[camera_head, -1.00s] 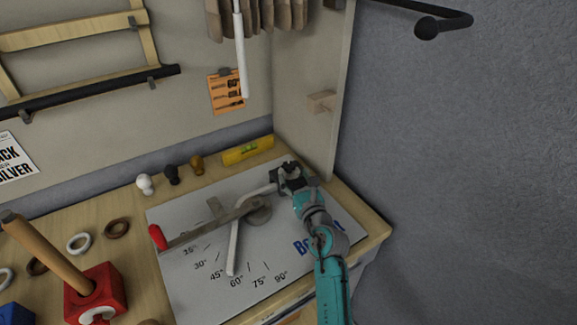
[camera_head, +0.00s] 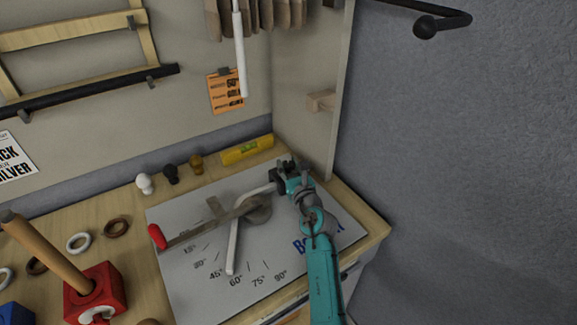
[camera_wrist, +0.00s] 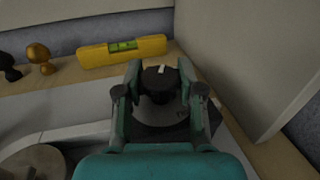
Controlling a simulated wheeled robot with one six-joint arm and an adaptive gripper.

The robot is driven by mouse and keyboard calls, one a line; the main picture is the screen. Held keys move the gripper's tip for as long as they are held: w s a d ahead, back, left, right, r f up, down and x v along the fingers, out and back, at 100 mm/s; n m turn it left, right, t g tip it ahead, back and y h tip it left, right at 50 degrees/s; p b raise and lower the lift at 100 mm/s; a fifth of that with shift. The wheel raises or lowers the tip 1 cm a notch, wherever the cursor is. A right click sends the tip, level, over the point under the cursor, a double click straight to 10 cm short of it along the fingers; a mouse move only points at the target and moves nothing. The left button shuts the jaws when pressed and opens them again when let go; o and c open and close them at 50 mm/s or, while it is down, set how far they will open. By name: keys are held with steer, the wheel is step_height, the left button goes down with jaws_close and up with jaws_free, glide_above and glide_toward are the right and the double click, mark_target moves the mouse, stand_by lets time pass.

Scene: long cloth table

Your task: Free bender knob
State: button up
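The bender (camera_head: 180,275) is a grey plate with printed angle marks, lying on the table. Its lever has a red grip (camera_head: 157,237) at the left end. A bent white rod (camera_head: 233,250) lies across the plate, beside the round grey disc (camera_head: 258,210). The black knob (camera_wrist: 160,82), with a white mark on top, stands at the plate's far right corner. My gripper (camera_wrist: 160,72) is over that corner, its fingers on both sides of the knob and seemingly against it. The knob's lower part is partly hidden. My gripper also shows in the head view (camera_head: 284,171).
A yellow level (camera_head: 246,150) and white, black and brown knobs (camera_head: 170,174) stand along the back. An upright panel (camera_head: 318,130) closes the right side near my gripper. A red block with a wooden handle (camera_head: 95,290) and several rings are at left.

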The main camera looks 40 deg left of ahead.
steer(key=shift+c, duration=0.6)
steer(key=shift+f+g, duration=0.1)
steer(key=shift+g, duration=0.3)
steer(key=shift+d+n, duration=0.1)
steer(key=shift+n, duration=0.3)
steer(key=n+g+y, duration=0.1)
steer(key=g, duration=0.1)
steer(key=shift+w+n+g+y, duration=0.1)
steer(key=shift+n+g+y, duration=0.8)
steer(key=shift+n+g, duration=0.4)
steer(key=shift+g, duration=0.5)
